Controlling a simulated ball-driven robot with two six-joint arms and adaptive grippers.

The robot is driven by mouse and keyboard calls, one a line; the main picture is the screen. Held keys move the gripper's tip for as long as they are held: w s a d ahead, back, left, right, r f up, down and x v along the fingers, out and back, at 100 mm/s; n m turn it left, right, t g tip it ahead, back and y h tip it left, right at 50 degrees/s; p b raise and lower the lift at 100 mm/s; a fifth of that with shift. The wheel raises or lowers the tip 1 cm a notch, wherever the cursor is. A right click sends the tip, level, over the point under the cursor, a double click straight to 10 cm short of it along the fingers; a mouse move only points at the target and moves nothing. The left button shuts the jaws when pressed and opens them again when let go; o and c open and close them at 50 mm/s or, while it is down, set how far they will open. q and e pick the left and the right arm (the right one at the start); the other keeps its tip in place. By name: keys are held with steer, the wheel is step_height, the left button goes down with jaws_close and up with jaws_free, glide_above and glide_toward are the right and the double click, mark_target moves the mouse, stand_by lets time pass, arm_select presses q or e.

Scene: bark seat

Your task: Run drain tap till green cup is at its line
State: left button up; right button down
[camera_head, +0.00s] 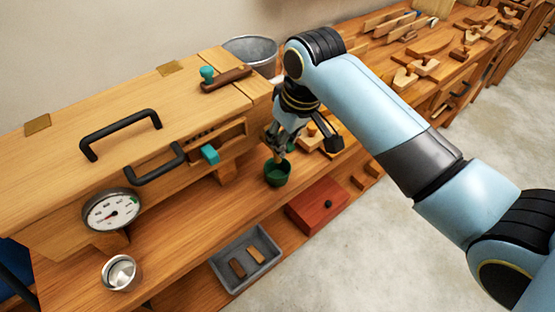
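The green cup (278,174) stands upright on the bench's lower deck, by the right end of the wooden box. Its inside is dark; I cannot make out a line or its level. My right gripper (303,145) is just above and behind the cup, pointing down, with its fingers apart. The left finger is close over the cup's rim; I cannot tell whether it touches anything. The drain tap is not clearly seen and may be behind the gripper. A teal knob (210,154) sits on the box front, left of the cup. My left gripper is not in view.
A dial gauge (112,210) and black handles are on the wooden box (60,160). A steel cup (119,272), a grey tray (247,256) with two wooden pieces and a red box (317,205) lie in front. A metal bucket (252,52) stands behind.

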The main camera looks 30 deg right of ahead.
steer(key=shift+w+d+r+n+p, duration=0.1)
steer(key=shift+d+n+p, duration=0.3)
steer(key=shift+n, duration=0.3)
steer(key=n, duration=0.2)
steer(key=w+d+n+y, duration=0.1)
steer(key=n, duration=0.2)
steer(key=d+n+y, duration=0.1)
steer(key=n, duration=0.1)
steer(key=shift+w+d+n+g, duration=0.25)
steer(key=shift+w+n+g, duration=0.05)
steer(key=shift+w+g, duration=0.1)
stand_by(0.8)
steer(key=shift+s, duration=0.1)
stand_by(4.5)
